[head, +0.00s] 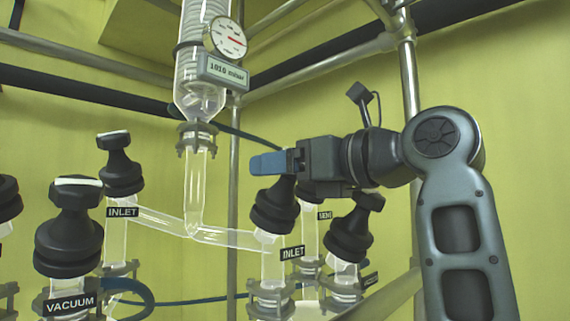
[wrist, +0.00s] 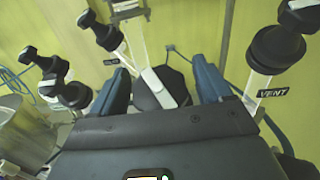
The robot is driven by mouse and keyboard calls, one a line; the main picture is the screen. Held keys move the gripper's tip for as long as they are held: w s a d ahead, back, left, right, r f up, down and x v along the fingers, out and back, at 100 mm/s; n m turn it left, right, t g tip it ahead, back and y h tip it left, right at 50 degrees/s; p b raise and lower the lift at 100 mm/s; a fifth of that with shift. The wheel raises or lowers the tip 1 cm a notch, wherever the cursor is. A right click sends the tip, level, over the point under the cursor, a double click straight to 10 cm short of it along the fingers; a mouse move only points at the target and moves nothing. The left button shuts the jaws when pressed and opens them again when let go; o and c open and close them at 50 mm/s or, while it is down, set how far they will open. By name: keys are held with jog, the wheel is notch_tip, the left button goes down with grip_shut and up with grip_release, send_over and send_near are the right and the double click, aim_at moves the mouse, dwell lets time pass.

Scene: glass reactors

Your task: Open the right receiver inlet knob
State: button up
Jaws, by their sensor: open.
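The right receiver inlet knob (head: 275,208) is black, above the right INLET label (head: 292,253). My gripper (head: 266,163) reaches in from the right, and its blue fingers are at the top of this knob, hiding its handle in the head view. In the wrist view, my gripper (wrist: 160,86) is open, with one blue finger on each side of the black knob (wrist: 150,98). The white stripe on the knob's handle shows between the fingers, slanted.
The VACUUM knob (head: 69,230) and left inlet knob (head: 119,165) stand to the left. Another black knob (head: 349,232) stands close to the right, below my wrist. A glass column (head: 203,70) with a pressure gauge (head: 228,38) rises behind. A metal post (head: 409,80) stands behind my arm.

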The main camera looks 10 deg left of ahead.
jog(key=shift+w+a, duration=0.1)
jog(key=shift+c, duration=0.3)
jog(key=c, duration=0.9)
jog(key=shift+r+n+g+p, duration=0.1)
jog(key=shift+n+g+p, duration=0.25)
jog(key=shift+p, duration=0.2)
